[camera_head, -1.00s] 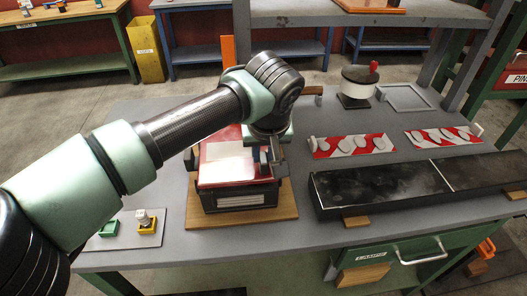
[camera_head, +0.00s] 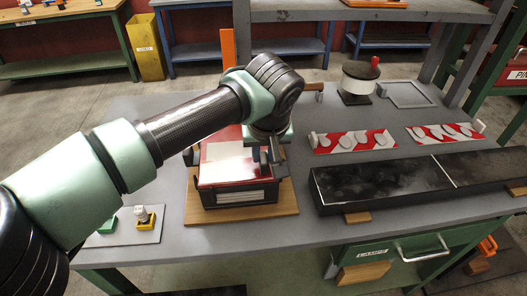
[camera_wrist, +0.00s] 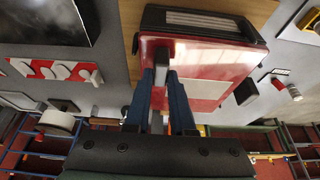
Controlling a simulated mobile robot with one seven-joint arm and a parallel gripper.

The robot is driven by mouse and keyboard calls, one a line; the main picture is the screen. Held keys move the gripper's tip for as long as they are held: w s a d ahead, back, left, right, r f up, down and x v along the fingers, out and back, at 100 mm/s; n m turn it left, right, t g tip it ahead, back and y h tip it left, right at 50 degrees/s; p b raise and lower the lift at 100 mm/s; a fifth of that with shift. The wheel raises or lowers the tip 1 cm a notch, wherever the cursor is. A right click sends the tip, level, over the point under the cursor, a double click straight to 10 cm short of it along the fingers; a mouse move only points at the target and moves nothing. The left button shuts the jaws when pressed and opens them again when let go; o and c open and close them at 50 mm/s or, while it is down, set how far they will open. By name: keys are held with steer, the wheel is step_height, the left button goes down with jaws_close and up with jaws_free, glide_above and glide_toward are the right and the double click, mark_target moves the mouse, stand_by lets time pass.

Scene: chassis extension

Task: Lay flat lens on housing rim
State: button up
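The contact is partly hidden. In the head view, my gripper (camera_head: 265,160) is at the lens's right edge.
The housing stands on a wooden board (camera_head: 188,212) on the grey table. A long black tray (camera_head: 322,193) and red-and-white striped plates (camera_head: 353,141) are to the right. A small plate (camera_head: 120,232) with green and yellow blocks is at left front.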

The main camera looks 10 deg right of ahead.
steer(key=o, duration=0.5)
steer(key=shift+o, duration=0.2)
